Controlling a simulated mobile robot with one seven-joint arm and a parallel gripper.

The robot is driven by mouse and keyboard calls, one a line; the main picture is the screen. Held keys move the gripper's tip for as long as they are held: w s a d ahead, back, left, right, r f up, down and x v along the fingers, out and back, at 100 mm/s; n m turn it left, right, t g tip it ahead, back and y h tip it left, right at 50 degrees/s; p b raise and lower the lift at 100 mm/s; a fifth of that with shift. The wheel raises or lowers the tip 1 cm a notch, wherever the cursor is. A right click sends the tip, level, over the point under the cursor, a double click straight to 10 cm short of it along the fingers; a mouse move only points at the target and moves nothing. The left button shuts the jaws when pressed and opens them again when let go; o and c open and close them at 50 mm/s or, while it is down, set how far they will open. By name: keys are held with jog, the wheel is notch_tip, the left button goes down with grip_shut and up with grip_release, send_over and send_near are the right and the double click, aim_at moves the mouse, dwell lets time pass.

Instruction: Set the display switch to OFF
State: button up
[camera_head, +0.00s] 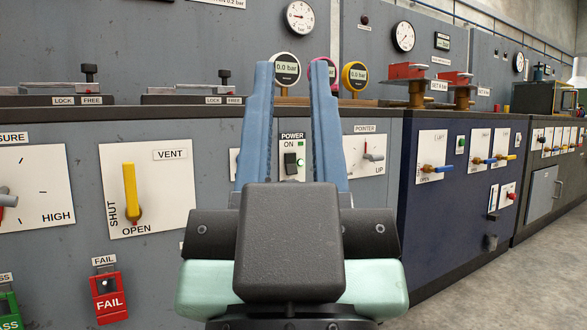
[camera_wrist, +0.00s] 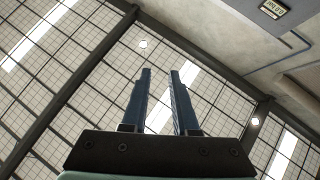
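I see no label reading DISPLAY in the head view. A dark rocker switch (camera_head: 291,163) sits on a small white plate marked POWER and ON, beside a small green light. It shows between my gripper's fingers, on the grey front panel beyond them. I cannot tell whether it is the display switch. My gripper (camera_head: 292,70) points up, its two blue fingers apart with nothing held between them. In the wrist view my gripper (camera_wrist: 162,72) is also open and empty, with only the ceiling behind it.
The grey panel holds a yellow VENT lever (camera_head: 131,190), a POINTER lever (camera_head: 373,157) and a red FAIL box (camera_head: 108,297). Round gauges (camera_head: 286,70) stand on the bench above. A blue cabinet (camera_head: 428,215) stands to the right. Open floor (camera_head: 500,285) lies at lower right.

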notch_tip(320, 180, up, 32)
jog(key=p, duration=3)
jog(key=shift+f+p, duration=0.15)
jog(key=shift+p, duration=0.2)
grip_shut()
jog(key=shift+f, duration=0.15)
